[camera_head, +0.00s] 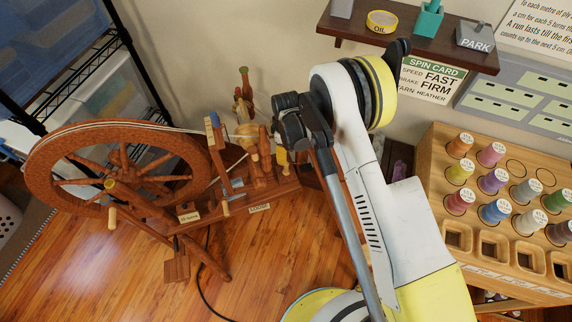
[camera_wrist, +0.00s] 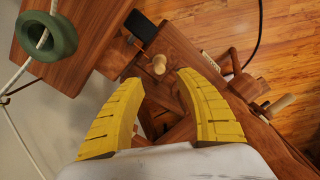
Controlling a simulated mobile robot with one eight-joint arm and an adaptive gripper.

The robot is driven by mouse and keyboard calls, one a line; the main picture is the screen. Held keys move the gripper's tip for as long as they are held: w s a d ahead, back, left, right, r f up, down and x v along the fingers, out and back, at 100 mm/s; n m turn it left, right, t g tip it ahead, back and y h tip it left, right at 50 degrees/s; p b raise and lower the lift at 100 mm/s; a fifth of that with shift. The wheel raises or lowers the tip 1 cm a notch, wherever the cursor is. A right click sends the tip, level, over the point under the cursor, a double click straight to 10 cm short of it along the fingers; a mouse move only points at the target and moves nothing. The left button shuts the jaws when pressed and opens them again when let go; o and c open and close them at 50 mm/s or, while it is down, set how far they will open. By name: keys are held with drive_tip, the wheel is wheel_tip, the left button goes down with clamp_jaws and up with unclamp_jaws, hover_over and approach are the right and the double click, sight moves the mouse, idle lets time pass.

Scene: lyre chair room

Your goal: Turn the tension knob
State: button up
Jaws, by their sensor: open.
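My gripper (camera_wrist: 158,78) is open and empty, with its two yellow fingers spread wide. In the head view my gripper (camera_head: 283,157) is over the right end of the wooden spinning wheel (camera_head: 125,187), mostly hidden by my arm. A pale wooden knob (camera_wrist: 159,65) shows beyond and between the fingertips, apart from both. Another pale peg (camera_wrist: 281,104) sticks out to the right in the wrist view.
A green ring (camera_wrist: 47,36) with a white cord through it is at upper left in the wrist view. The large wheel stands left of my gripper. A wooden spool rack (camera_head: 495,215) is at right, and a shelf (camera_head: 410,36) is on the wall. Open floor lies in front.

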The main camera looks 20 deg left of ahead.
sight(286, 168)
wheel_tip(286, 168, down, 7)
drive_tip(key=shift+f+b, duration=0.15)
drive_tip(key=shift+b, duration=1.05)
clamp_jaws()
